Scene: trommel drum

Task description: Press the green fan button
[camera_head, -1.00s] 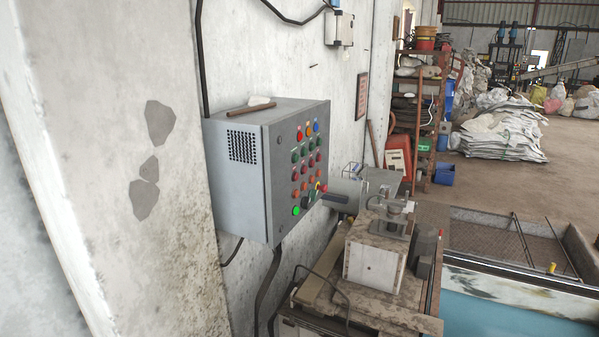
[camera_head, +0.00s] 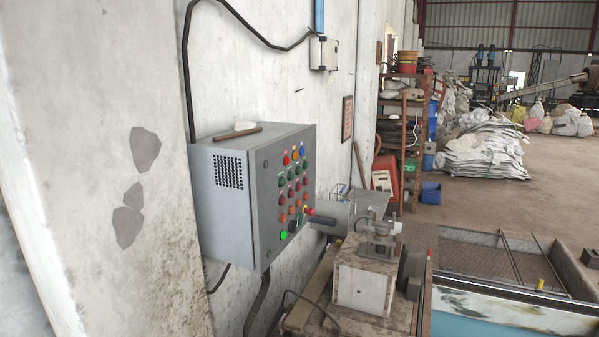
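A grey control box (camera_head: 228,200) is fixed to the concrete wall, with its button panel facing right. The panel carries several rows of red, green, blue and orange buttons. A bright green button (camera_head: 284,235) sits at the panel's lower left corner. Darker green buttons (camera_head: 281,181) show higher up in the rows. Labels are too small to read, so I cannot tell which green button is the fan button. A dark handle-like part (camera_head: 322,219) sticks out at the panel's lower right. My gripper is not in view.
A machine with a pale block (camera_head: 362,287) stands to the right of and below the box. A trough with blue-green sides (camera_head: 480,322) is at lower right. A rusty shelf (camera_head: 403,125) and white sacks (camera_head: 485,152) stand farther back. Open floor lies beyond.

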